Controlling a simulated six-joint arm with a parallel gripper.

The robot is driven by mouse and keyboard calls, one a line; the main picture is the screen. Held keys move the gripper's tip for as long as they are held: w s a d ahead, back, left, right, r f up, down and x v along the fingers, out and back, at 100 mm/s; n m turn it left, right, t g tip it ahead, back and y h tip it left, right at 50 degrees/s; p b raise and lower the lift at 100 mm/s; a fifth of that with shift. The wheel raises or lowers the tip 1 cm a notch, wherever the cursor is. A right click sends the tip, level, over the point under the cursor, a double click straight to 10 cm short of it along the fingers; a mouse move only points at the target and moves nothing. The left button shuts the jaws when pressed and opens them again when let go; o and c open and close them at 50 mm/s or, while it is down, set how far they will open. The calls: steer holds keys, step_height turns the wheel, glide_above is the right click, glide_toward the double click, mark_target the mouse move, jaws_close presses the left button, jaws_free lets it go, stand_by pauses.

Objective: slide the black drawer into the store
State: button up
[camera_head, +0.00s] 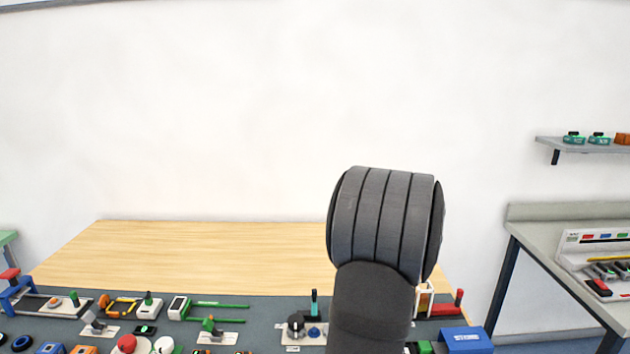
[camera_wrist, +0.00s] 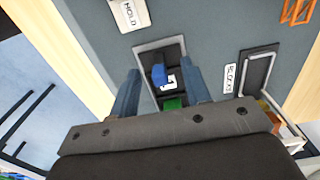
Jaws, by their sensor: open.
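In the wrist view my gripper (camera_wrist: 162,71) is open, its two blue-grey fingers apart over the dark mat. Between the fingers is a grey-rimmed dark frame (camera_wrist: 150,47) with a blue block (camera_wrist: 159,75), a white marked patch and a green block (camera_wrist: 173,103) in it. I see nothing held. To the right is a narrow dark rectangular piece with a grey rim (camera_wrist: 257,72). I cannot tell for certain which piece is the black drawer or which is the store. In the head view my own arm hides my gripper and the mat behind it.
In the head view many small fixtures crowd the front, including a blue box (camera_head: 466,340) at right and green rails (camera_head: 220,306). The wooden table top (camera_head: 220,255) behind them is bare. A side bench (camera_head: 535,240) stands right.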

steer(key=c, duration=0.9)
steer(key=shift+w+d, duration=0.1)
steer(key=shift+d, duration=6.35)
steer(key=o, duration=0.8)
step_height(320, 180, up, 7)
